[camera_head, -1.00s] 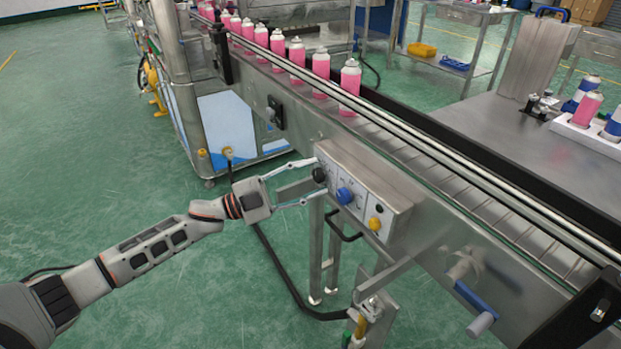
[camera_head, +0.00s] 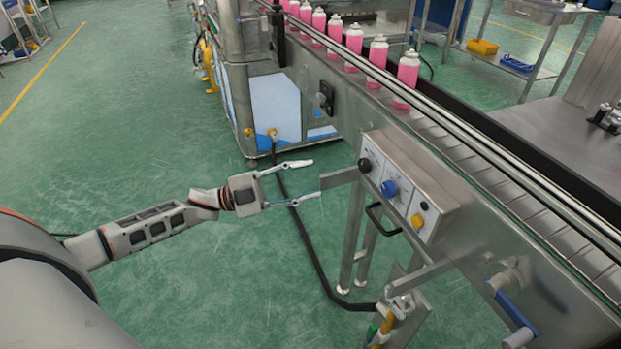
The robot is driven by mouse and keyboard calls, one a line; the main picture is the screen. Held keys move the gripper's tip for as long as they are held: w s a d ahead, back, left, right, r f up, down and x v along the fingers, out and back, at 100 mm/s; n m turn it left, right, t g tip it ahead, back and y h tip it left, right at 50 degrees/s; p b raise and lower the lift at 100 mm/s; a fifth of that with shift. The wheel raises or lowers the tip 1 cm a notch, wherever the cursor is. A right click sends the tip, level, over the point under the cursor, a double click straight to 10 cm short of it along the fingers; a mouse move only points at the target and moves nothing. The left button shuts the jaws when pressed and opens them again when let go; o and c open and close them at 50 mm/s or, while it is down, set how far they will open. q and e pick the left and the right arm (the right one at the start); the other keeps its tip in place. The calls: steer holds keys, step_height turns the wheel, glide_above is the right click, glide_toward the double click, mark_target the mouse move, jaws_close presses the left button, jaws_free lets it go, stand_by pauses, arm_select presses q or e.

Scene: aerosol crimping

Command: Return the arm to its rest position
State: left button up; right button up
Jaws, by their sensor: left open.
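My left gripper (camera_head: 316,182) is open and empty in the head view. Its arm comes in from the left, stretched out over the green floor. The two fingers point right, toward the control box (camera_head: 408,187) on the side of the conveyor. The fingertips are apart from the black knob (camera_head: 365,165), with a gap between. The box also carries a blue knob (camera_head: 389,188) and a yellow button (camera_head: 417,221). My right gripper is not in view.
The conveyor (camera_head: 470,150) runs diagonally, with several pink cans (camera_head: 406,78) in a row on it. A blue-handled crank (camera_head: 512,318) sticks out at lower right. A black cable (camera_head: 312,245) hangs below the gripper. The floor at left is clear.

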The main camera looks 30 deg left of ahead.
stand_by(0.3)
arm_select(q)
steer(key=s+d+f+n+t+y+p, duration=0.3)
steer(key=s+d+f+n+y+p, duration=0.55)
steer(key=s+f+n+y, duration=0.5)
steer(key=s+d+f+n+g+y+p, duration=0.1)
steer(key=s+f+n+g, duration=0.3)
steer(key=s, duration=0.9)
step_height(320, 180, down, 2)
steer(key=shift+d+f, duration=0.15)
steer(key=shift+f, duration=0.05)
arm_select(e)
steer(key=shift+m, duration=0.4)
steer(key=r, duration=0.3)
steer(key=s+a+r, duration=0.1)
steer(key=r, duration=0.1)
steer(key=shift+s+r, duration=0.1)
